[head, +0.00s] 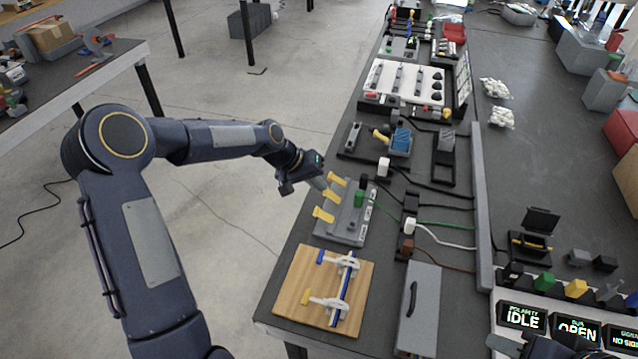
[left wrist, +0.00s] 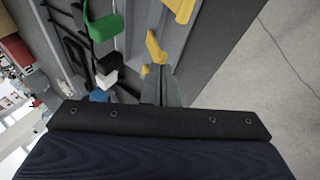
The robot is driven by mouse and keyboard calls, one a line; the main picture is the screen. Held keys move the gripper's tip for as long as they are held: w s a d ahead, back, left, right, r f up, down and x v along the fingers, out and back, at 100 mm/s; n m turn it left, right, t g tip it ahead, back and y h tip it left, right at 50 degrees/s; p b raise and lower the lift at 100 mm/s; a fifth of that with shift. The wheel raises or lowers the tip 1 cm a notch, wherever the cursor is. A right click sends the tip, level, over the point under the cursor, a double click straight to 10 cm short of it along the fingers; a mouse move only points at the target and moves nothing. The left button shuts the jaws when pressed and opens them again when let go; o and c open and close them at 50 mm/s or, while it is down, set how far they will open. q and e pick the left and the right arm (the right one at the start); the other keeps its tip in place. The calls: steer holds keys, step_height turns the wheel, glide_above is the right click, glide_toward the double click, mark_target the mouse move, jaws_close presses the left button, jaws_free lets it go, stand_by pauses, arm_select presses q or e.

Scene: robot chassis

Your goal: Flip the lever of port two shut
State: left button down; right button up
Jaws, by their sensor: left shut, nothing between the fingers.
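A grey port panel (head: 346,224) lies on the dark bench, with three yellow levers in a row along its left side: a near one (head: 323,215), a middle one (head: 332,196) and a far one (head: 338,180). A green plug (head: 359,198) sits right of the middle lever. Port numbers are too small to read. My left gripper (head: 325,190) is shut and empty, its tips close to the middle and far levers. In the left wrist view the shut fingers (left wrist: 161,90) point at the yellow levers (left wrist: 155,46); contact is unclear. A dark part at the bottom right seems to be my right gripper (head: 525,347), mostly cut off.
A wooden board (head: 278,287) with clamps lies just in front of the panel. Plugs and cables, including a white plug (head: 383,167), lie to its right. A grey box with a handle (head: 420,305) stands at the near right. The bench's left edge is close to the panel.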

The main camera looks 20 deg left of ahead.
stand_by(0.4)
arm_select(q)
steer(key=shift+d+f+b, duration=0.2)
steer(key=shift+d+b, duration=0.1)
steer(key=shift+d, duration=0.45)
steer(key=shift+r, duration=0.15)
steer(key=shift+r+p, duration=0.35)
step_height(320, 180, up, 3)
steer(key=shift+d+r+p, duration=0.1)
steer(key=shift+r+p, duration=0.05)
steer(key=shift+p, duration=0.9)
steer(key=b+v, duration=0.1)
steer(key=v, duration=0.8)
steer(key=shift+a, duration=0.55)
steer(key=shift+s+r, duration=0.1)
steer(key=shift+s, duration=0.05)
